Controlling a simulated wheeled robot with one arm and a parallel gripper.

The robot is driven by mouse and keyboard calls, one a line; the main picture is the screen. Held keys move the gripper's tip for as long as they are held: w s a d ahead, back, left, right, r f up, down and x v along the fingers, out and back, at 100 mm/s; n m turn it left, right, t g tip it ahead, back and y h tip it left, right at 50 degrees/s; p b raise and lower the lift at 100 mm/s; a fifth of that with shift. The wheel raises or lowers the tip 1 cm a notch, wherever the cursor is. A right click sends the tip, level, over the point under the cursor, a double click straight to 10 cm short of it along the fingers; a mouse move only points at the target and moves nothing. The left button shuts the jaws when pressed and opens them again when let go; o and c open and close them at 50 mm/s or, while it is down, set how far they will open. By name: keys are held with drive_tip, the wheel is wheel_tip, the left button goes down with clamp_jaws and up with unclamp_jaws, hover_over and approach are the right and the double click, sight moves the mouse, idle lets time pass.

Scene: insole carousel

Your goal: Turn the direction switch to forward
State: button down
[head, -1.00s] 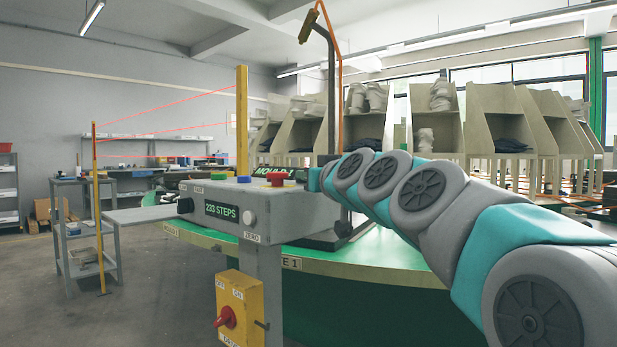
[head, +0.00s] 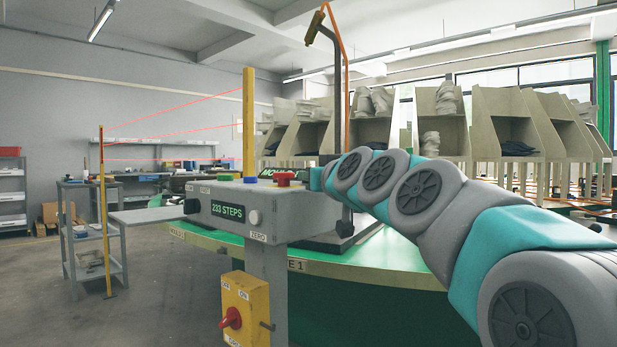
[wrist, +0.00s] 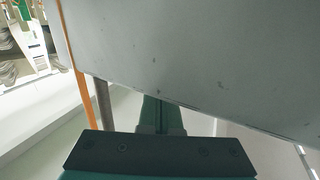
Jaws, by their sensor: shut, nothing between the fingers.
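The grey control box (head: 235,206) stands on a post and reads "233 STEPS". A black knob (head: 191,206) sits at its left end and a pale round knob (head: 254,217) sits right of the display. I cannot tell for certain which control is the direction switch; the small labels on the box top are unreadable. My arm reaches from the right to behind the box's right end, and the gripper is hidden in the head view. In the wrist view my gripper (wrist: 162,112) is shut and empty, close to a plain grey panel (wrist: 210,55).
A red button (head: 284,178) and a tall yellow post (head: 249,125) rise at the box. A yellow switch box (head: 249,308) with a red handle is below. The green round table (head: 370,255) lies behind. The floor at left is clear up to a grey cart (head: 90,235).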

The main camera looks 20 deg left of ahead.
drive_tip(key=s+d+b, duration=0.1)
drive_tip(key=s+d, duration=0.4)
drive_tip(key=s, duration=0.8)
drive_tip(key=shift+d, duration=0.2)
